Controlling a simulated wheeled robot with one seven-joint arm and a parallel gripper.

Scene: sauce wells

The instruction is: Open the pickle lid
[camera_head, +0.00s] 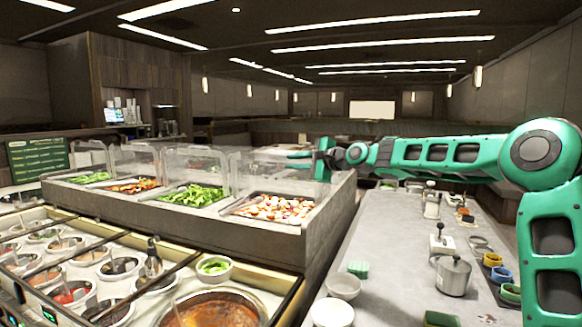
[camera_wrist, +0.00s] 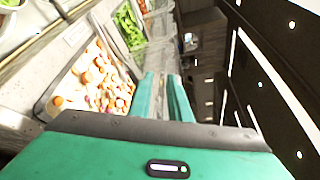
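My gripper (camera_head: 298,160) is at the end of the outstretched green arm, beside the clear lid (camera_head: 262,172) of the nearest tray. Its fingers point left, with a narrow gap between them and nothing visible in the gap. In the wrist view the two green fingers (camera_wrist: 165,85) reach towards blurred clear covers. I cannot tell whether they touch a lid. Several clear lids stand over the row of trays. One tray holds green pieces (camera_head: 193,195), and the nearest holds pale and reddish chopped pieces (camera_head: 275,208). I cannot tell for sure which is the pickle tray.
A lower counter at front left holds several sauce wells (camera_head: 72,292), a large brown pot (camera_head: 212,310) and a bowl of green slices (camera_head: 213,267). The grey worktop (camera_head: 385,260) at right carries a metal canister (camera_head: 453,275), white bowls (camera_head: 343,286) and small coloured cups.

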